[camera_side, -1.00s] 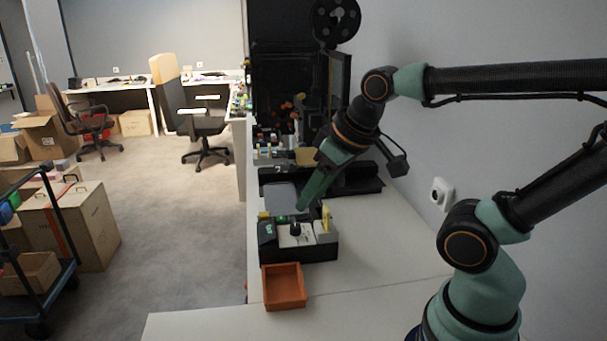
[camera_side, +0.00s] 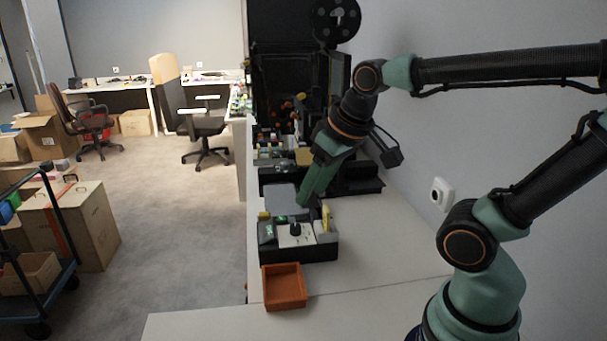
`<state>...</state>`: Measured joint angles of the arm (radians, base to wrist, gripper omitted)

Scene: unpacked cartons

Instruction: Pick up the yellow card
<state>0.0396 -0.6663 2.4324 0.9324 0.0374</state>
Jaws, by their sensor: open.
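The yellow card (camera_side: 326,217) stands upright at the right side of a black device (camera_side: 300,252) with a pale panel and a black knob. A smaller yellow piece (camera_side: 264,215) shows at the device's left edge. My gripper (camera_side: 306,199) is open and points down and to the left, just above the back of the device. Its fingertips are close to the upper left of the card. I cannot tell from this side whether they touch anything. Nothing is visible between the fingers.
An orange open box (camera_side: 284,287) stands in front of the device on the white table (camera_side: 375,268). A grey flat panel (camera_side: 281,197) lies behind the device. Black equipment (camera_side: 355,180) stands further back. The table to the right of the device is clear.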

